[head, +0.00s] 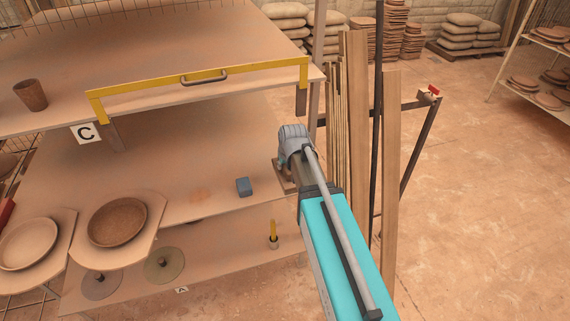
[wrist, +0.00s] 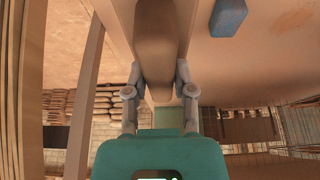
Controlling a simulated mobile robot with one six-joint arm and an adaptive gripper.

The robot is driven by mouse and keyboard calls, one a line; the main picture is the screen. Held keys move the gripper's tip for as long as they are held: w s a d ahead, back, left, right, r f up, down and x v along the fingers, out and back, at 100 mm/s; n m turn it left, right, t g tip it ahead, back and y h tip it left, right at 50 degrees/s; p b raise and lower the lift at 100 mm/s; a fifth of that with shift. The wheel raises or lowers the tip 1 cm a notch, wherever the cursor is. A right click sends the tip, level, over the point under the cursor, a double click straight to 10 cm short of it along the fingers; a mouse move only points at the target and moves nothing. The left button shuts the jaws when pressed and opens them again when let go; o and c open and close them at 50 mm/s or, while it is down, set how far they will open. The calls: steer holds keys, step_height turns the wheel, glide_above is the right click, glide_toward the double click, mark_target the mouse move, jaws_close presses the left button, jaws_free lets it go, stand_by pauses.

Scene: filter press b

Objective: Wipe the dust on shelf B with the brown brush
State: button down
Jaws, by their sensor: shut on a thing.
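The middle shelf (head: 150,165), between the ones labelled C and A, is shelf B; I see no label of its own. A faint orange-brown dust patch (head: 200,197) lies near its front edge, and the patch (wrist: 296,18) also shows at the top right in the wrist view. My gripper (head: 286,162) is at the right end of this shelf. In the wrist view my gripper (wrist: 158,82) is shut on the brown brush (wrist: 158,38). In the head view the brush is mostly hidden behind my gripper. I cannot tell whether it touches the shelf.
A blue block (head: 243,187) stands between my gripper and the dust. Shelf C (head: 150,95) hangs above, with a yellow frame (head: 140,83) and handle. Plates (head: 117,222) on boards stand at the left front. Upright planks (head: 357,120) crowd the right side. Open floor lies farther right.

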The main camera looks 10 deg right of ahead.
steer(key=c, duration=1.1)
jaws_free()
steer(key=shift+c, duration=0.2)
jaws_close()
steer(key=shift+f+b, duration=0.45)
steer(key=shift+f, duration=0.05)
steer(key=shift+s, duration=0.15)
